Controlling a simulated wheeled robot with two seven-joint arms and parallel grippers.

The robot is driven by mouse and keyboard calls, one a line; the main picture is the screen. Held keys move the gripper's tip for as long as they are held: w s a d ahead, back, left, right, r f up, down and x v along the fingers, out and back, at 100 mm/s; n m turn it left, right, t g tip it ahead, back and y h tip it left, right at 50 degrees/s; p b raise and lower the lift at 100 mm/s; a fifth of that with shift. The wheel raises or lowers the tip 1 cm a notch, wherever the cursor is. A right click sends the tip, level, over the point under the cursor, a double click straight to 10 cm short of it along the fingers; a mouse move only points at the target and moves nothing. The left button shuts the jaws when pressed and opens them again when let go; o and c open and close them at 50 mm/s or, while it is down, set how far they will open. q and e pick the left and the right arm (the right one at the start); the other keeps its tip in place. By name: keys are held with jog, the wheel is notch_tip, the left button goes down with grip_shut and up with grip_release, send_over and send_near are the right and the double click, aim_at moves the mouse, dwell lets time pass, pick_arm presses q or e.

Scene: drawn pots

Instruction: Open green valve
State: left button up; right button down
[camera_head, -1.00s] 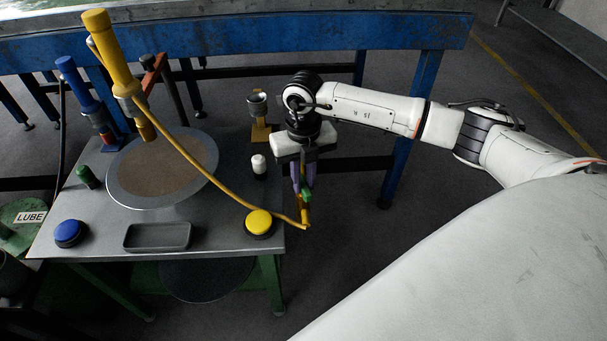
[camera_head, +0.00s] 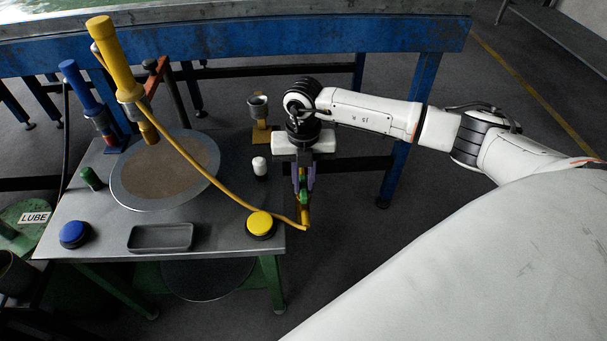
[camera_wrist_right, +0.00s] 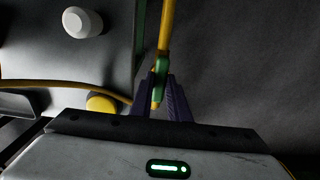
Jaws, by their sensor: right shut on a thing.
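The green valve (camera_head: 303,199) is a small handle on the yellow pipe near the right edge of the metal table. It also shows in the right wrist view (camera_wrist_right: 160,72). My right gripper (camera_head: 303,188) points down at it, with purple fingers on either side of the handle. In the right wrist view the gripper (camera_wrist_right: 158,100) is shut on the green valve, whose lower end sits between the fingertips. The fingers partly hide the handle in the head view. My left gripper is not in view.
The metal table (camera_head: 95,245) carries a yellow button (camera_head: 260,223), a blue button (camera_head: 73,234), a grey tray (camera_head: 160,238) and a round plate (camera_head: 130,190). A yellow hose (camera_head: 195,170) runs to the pipe. A white-capped bottle (camera_head: 259,168) stands left of my gripper.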

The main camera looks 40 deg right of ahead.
aim_at(303, 185)
jog(key=c, duration=1.7)
grip_release()
jog(key=shift+r, duration=0.1)
notch_tip(303, 185, up, 10)
jog(key=shift+r+p, duration=0.1)
jog(key=shift+p, duration=0.45)
